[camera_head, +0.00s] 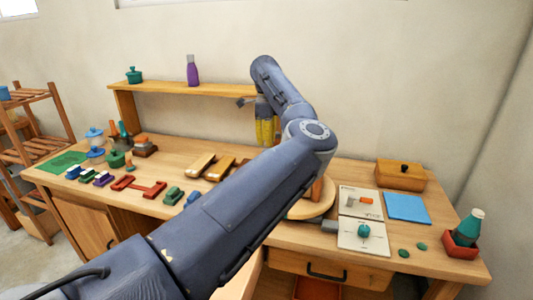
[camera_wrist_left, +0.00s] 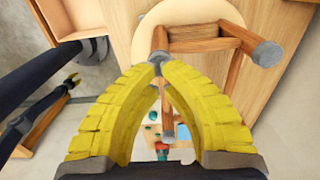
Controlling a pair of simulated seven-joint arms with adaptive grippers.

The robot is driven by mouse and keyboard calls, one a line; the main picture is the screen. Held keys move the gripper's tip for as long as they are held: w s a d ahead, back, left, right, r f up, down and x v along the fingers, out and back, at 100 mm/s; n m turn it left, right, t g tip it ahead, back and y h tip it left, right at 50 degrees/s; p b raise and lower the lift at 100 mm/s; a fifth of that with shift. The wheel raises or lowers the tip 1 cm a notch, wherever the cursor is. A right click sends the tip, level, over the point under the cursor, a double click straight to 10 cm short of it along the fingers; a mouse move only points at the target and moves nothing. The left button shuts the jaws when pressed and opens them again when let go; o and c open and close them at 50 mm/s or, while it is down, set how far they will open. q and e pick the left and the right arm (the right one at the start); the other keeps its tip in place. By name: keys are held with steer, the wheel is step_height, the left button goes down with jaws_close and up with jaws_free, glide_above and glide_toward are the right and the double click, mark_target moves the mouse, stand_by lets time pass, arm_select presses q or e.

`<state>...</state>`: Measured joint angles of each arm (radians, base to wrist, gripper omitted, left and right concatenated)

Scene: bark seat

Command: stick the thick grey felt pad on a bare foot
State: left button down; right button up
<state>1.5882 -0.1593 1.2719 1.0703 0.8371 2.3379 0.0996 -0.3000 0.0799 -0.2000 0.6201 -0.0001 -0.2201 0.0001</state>
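My left gripper (camera_head: 265,131) has yellow fingers and hangs, pointing down, above the table before the back wall. In the left wrist view its fingertips (camera_wrist_left: 157,64) come together on a small grey piece, which looks like the thick grey felt pad (camera_wrist_left: 158,56). A wooden stool leg lies behind it, so the pad's edge is hard to make out. The upturned stool (camera_wrist_left: 205,46) has a grey-covered foot (camera_wrist_left: 267,53) at right. Another leg (camera_wrist_left: 168,108) shows between the fingers. In the head view my left arm hides most of the stool (camera_head: 318,190). My right gripper is not clearly identifiable.
Two cards (camera_head: 362,202) (camera_head: 363,234), a blue mat (camera_head: 407,208), a wooden box (camera_head: 401,175) and a bottle in a red tray (camera_head: 461,251) occupy the right. Brushes (camera_head: 200,166), coloured blocks and jars crowd the left. A shelf (camera_head: 180,90) stands along the back.

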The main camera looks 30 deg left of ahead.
arm_select(q)
steer(key=shift+r, duration=1.55)
steer(key=shift+f, duration=0.1)
